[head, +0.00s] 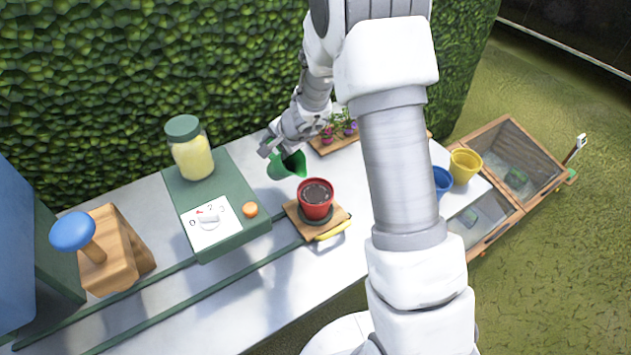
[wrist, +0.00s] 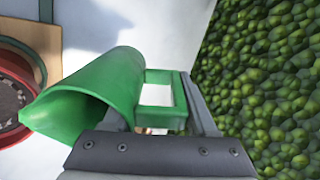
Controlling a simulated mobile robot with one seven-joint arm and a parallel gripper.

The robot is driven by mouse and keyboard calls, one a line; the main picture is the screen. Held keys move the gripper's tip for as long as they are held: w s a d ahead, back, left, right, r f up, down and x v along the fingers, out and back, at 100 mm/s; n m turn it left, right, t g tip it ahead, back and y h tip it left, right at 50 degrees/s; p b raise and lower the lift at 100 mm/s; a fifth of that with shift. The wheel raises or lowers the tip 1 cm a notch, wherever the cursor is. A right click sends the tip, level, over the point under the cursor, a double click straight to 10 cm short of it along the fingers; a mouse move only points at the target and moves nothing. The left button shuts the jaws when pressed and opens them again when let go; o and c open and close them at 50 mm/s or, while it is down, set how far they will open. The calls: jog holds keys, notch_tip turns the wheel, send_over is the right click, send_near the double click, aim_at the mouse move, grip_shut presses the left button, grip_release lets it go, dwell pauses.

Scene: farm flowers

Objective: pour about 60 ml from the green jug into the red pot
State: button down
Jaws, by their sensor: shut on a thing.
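The green jug (head: 288,166) is in my gripper (head: 268,150), close behind and to the left of the red pot in the head view. In the wrist view the jug (wrist: 95,100) lies across the picture with its spout toward the red pot (wrist: 12,100). The gripper (wrist: 165,115) is shut on the jug's handle. The jug looks tilted; its contents are hidden, and no stream shows. The red pot (head: 316,202) holds dark soil and stands upright on a wooden board (head: 335,221). The jug and pot look apart.
A green scale-like unit (head: 228,228) with a dial carries a yellow-filled jar (head: 190,150) to the left. A flower tray (head: 335,142) stands behind. Blue (head: 442,181) and yellow (head: 465,166) pots stand right. A hedge (head: 150,80) runs close behind the table.

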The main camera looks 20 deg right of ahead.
jog(key=shift+w+a+f+g+p, duration=0.2)
jog(key=shift+w+g+p, duration=0.15)
jog(key=shift+p, duration=1.75)
jog(key=p, duration=0.3)
jog(key=f+g+h+p, duration=0.1)
jog(key=p, duration=0.2)
jog(key=shift+w+a, duration=0.25)
jog(key=shift+w, duration=0.1)
jog(key=p, duration=0.6)
jog(key=shift+w+a+f+g, duration=0.15)
jog(key=shift+w+a+g, duration=0.1)
jog(key=shift+g, duration=0.1)
jog(key=shift+p, duration=0.4)
jog(key=shift+w+a+f+h+b, duration=0.2)
jog(key=shift+w+f+h+b, duration=0.1)
jog(key=shift+f+b, duration=0.25)
jog(key=shift+g, duration=0.3)
